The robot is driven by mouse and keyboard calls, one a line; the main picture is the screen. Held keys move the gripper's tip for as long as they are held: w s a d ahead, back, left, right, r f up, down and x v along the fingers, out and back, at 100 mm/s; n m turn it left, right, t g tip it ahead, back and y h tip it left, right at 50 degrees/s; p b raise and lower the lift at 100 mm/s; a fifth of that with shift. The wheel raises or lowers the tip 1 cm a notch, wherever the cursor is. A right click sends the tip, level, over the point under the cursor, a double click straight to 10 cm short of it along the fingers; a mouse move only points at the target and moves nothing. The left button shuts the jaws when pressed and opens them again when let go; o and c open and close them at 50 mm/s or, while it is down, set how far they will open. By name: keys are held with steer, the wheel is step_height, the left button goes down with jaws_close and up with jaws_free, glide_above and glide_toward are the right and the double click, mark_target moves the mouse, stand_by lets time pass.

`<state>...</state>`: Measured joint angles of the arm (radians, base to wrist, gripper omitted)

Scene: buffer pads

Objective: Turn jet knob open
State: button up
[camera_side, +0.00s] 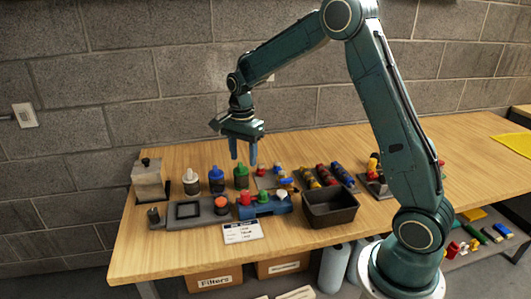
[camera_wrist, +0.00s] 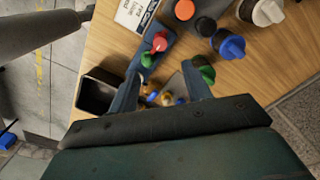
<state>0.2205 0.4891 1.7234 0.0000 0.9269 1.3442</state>
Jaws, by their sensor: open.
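A blue block (camera_side: 268,207) stands near the front of the wooden table, with a red knob (camera_side: 246,198) and a green and pale knob (camera_side: 281,195) on top. In the wrist view its red knob (camera_wrist: 160,42) and green knob (camera_wrist: 146,61) show beyond my fingers. I cannot tell which knob is the jet knob, or how far any knob is turned. My gripper (camera_side: 244,160) points down with its two fingers apart and empty, above the table behind the block. In the wrist view my gripper (camera_wrist: 162,83) touches nothing that I can make out.
White, blue (camera_side: 216,180) and green (camera_side: 241,176) capped bottles stand in a row left of and below my gripper. A black bin (camera_side: 330,208) is right of the block. A label card (camera_side: 242,232) lies in front.

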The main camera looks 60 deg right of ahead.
mark_target(245, 192)
steer(key=shift+f, duration=0.3)
step_height(245, 192, down, 13)
steer(key=shift+f, duration=0.2)
stand_by(0.6)
steer(key=c, duration=1)
